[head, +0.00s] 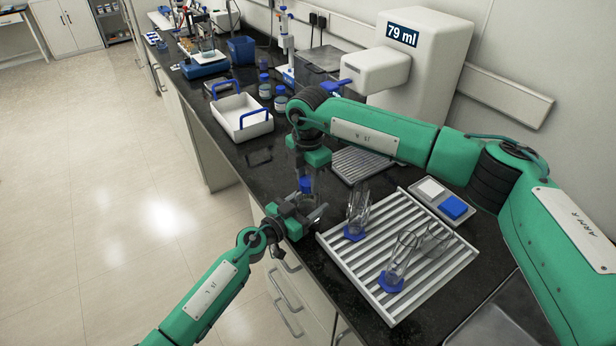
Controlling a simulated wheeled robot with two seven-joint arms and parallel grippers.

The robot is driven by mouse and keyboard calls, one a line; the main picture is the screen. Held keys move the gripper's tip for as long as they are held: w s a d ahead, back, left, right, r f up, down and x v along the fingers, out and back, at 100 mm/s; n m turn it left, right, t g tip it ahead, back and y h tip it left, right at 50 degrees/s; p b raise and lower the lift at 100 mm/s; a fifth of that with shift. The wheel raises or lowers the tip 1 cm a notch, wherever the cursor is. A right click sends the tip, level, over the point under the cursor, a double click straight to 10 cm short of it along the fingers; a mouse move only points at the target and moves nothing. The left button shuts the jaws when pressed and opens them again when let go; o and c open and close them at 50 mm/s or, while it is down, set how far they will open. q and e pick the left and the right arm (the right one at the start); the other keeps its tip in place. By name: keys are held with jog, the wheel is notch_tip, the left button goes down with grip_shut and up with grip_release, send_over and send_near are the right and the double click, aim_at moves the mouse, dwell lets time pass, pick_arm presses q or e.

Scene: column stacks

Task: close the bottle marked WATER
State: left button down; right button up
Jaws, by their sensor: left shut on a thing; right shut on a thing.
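My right gripper (311,174) points straight down over the front edge area of the black bench and is shut on a blue cap (306,184). My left gripper (300,211) comes in from the lower left, just below the cap, and is shut on a bottle (306,200). Little of this bottle shows between the two grippers, and no marking on it can be read. The cap is right over the bottle's top; I cannot tell whether it is seated. Several other blue-capped bottles (281,98) stand further back, their labels too small to read.
A slatted metal rack (440,279) with glass vessels on blue bases (392,281) lies just right of my grippers. A white tray with blue handles (233,127) stands behind on the left. A white dispenser reading 79 ml (425,70) stands at the back.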

jog(key=m, duration=1.1)
jog(key=shift+m, duration=0.3)
jog(key=o, duration=1)
jog(key=shift+r, duration=0.15)
jog(key=shift+r, duration=2.15)
